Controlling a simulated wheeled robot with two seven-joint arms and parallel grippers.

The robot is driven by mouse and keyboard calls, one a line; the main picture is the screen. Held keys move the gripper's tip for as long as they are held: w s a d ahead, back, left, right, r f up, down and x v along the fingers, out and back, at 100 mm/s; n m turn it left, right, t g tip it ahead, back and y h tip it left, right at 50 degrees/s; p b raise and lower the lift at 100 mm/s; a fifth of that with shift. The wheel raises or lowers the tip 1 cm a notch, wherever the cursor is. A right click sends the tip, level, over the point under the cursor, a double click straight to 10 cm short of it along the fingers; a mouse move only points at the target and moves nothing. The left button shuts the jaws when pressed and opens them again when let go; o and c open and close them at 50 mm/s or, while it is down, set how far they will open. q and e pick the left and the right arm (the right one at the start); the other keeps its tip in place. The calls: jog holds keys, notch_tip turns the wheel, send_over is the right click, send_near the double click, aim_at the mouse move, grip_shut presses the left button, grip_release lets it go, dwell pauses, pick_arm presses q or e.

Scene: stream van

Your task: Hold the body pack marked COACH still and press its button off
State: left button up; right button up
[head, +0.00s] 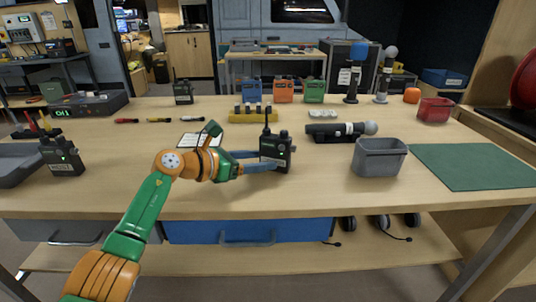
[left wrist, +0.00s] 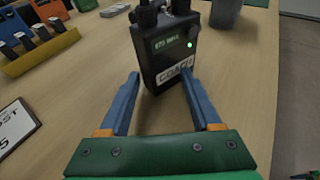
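The body pack marked COACH (head: 276,149) is black and stands upright on the wooden table, with knobs and an antenna on top. In the left wrist view, the pack (left wrist: 168,50) shows a small lit screen, a green light and a white COACH label. My left gripper (left wrist: 160,80) is open, with its blue fingertips at the two lower sides of the pack. Whether they touch it I cannot tell. In the head view, my left gripper (head: 262,161) reaches the pack from the left. The button cannot be made out. My right gripper is out of view.
Another black pack (head: 63,158) stands at the left and one (head: 183,93) at the back. A yellow rack (head: 252,115), a microphone (head: 341,130), a grey bin (head: 379,158) and a green mat (head: 470,165) surround the pack. A card (head: 200,140) lies behind my arm.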

pick_arm(q)
grip_shut()
dwell(1.3)
jog(key=o, duration=0.6)
grip_release()
